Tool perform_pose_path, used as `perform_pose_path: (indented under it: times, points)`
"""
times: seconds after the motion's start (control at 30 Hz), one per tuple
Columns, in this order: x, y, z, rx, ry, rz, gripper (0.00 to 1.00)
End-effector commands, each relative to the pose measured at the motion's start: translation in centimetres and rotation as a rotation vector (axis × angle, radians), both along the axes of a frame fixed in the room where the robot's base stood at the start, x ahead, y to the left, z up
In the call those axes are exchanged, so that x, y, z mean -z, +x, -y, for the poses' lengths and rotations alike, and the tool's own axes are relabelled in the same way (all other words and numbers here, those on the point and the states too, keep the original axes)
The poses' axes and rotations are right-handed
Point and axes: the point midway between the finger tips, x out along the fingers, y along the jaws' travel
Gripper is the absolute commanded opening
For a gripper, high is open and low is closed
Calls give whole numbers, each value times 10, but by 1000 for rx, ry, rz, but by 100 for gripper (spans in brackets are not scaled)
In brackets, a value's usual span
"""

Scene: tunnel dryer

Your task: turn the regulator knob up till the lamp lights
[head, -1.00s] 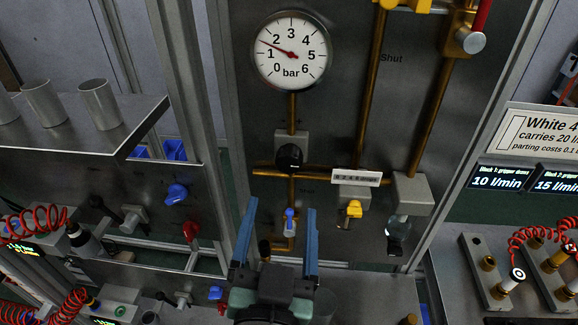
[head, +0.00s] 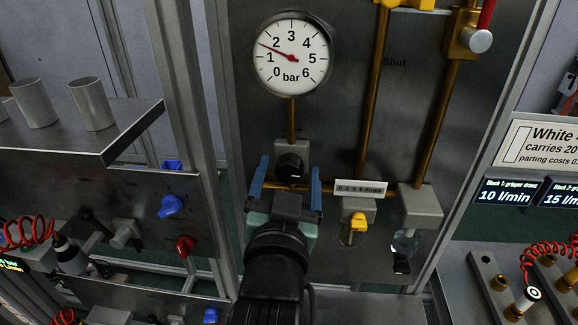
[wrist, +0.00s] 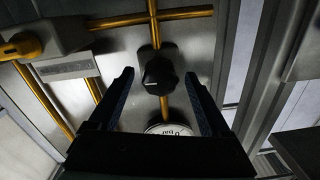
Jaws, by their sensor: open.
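The black round regulator knob (head: 290,164) sits on a grey block on the brass pipe below the gauge. In the wrist view the knob (wrist: 159,76) has a ribbed rim and a pale mark. My gripper (head: 290,168) is open, with one blue finger on each side of the knob in the picture. In the wrist view my gripper (wrist: 159,80) also spans the knob, with gaps on both sides; I cannot tell whether the fingertips reach its depth. The pressure gauge (head: 292,55) reads between 1 and 2 bar. I cannot make out a lit lamp.
A yellow tap (head: 358,225) and a glass-bowled fitting (head: 405,240) stand right of my gripper. A shelf (head: 110,137) with grey cups is at the left, above a blue knob (head: 170,206) and a red knob (head: 185,246). Brass pipes run up the panel.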

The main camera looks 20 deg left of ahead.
Motion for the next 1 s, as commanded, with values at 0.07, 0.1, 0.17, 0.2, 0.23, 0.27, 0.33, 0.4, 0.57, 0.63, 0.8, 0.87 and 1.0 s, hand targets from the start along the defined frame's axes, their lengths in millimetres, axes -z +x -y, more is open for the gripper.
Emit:
perform_pose_path:
  times: [0.07, 0.1, 0.17, 0.2, 0.23, 0.27, 0.33, 0.4, 0.57, 0.63, 0.8, 0.87, 1.0]
  points:
    - [-1, 4, -1, 0, 0, 0, 82]
    - [0, 6, -2, 0, 0, 0, 82]
    - [0, 7, -2, 0, 0, 0, 82]
    - [0, 7, -2, 0, 0, 0, 82]
    - [0, 7, -2, 0, 0, 0, 82]
    - [0, 7, -2, 0, 0, 0, 82]
    - [0, 7, -2, 0, 0, 0, 82]
    - [0, 7, -2, 0, 0, 0, 82]
    - [0, 7, -2, 0, 0, 0, 53]
    - [0, 7, -2, 0, 0, 0, 40]
    - [0, 7, -2, 0, 0, 0, 10]
    - [0, 7, -2, 0, 0, 0, 0]
    - [0, 7, -2, 0, 20, -5, 0]
